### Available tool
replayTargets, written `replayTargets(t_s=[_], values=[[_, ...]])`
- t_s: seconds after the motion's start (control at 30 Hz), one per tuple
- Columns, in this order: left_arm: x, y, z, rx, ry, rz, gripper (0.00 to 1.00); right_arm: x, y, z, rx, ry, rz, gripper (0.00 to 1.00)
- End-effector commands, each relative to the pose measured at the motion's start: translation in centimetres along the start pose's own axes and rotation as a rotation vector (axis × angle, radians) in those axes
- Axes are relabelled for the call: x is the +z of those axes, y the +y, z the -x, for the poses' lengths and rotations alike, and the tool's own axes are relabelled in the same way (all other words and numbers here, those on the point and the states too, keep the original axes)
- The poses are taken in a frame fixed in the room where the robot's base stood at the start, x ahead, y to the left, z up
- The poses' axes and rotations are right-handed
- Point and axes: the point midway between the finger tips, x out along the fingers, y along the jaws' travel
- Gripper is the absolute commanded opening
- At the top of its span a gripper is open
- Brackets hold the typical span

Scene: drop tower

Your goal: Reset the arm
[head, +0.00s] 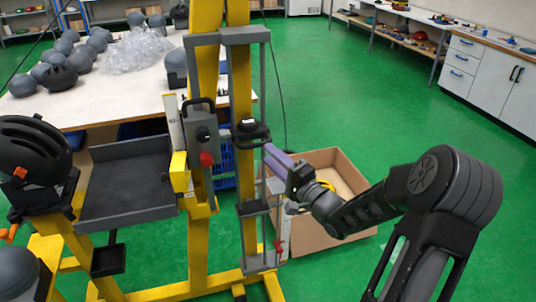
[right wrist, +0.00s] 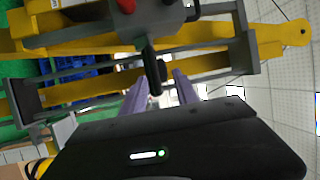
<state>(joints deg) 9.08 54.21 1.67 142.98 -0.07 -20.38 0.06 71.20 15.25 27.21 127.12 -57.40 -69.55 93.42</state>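The yellow drop tower (head: 197,250) stands in the middle of the head view, with a grey upright frame (head: 244,35) on its front. A black arm-like piece (head: 250,131) juts from this frame at mid height; I take it to be the arm. My right gripper (head: 270,153) reaches in from the right, its purple-grey fingers just below and right of that piece. In the right wrist view my right gripper (right wrist: 160,90) has its two fingers apart, with a black bar (right wrist: 154,68) in line with the gap. Whether the bar is between the fingertips or beyond them is unclear. My left gripper is out of view.
A grey control box (head: 203,138) with a red button hangs on the tower. A cardboard box (head: 345,203) stands on the floor below my right forearm. A black helmet (head: 30,150) is at left beside a grey tray (head: 125,212). The green floor at right is open.

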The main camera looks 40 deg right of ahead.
Motion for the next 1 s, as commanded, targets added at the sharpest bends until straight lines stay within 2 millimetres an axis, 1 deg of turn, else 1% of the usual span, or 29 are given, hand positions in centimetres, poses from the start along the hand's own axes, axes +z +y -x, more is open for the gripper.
replayTargets(t_s=[0.47,0.57,0.67,0.77,0.8,0.83,0.87,0.9,0.97,1.0], values=[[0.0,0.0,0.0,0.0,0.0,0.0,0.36,0.0,0.0,-0.1,0.0,0.001,0.007,0.36],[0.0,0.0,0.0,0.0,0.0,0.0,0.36,0.0,0.2,0.0,0.006,0.001,0.054,0.36],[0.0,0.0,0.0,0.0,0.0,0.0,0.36,-0.6,1.2,0.0,0.05,0.019,0.165,0.36],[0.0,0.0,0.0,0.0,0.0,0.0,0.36,-2.1,4.0,0.8,0.168,0.074,0.325,0.36],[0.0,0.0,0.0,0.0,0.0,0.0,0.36,-3.0,6.2,1.8,0.248,0.101,0.388,0.36],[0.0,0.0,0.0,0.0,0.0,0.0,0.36,-3.4,8.2,2.7,0.317,0.113,0.426,0.36],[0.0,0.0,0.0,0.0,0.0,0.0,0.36,-3.2,10.4,3.4,0.388,0.109,0.461,0.36],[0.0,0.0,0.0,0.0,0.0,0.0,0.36,-2.3,13.3,4.4,0.482,0.087,0.497,0.36],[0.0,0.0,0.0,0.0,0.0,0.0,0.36,0.1,17.5,5.7,0.607,0.022,0.536,0.36],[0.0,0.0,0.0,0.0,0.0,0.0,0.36,2.2,20.1,6.7,0.681,-0.037,0.552,0.36]])
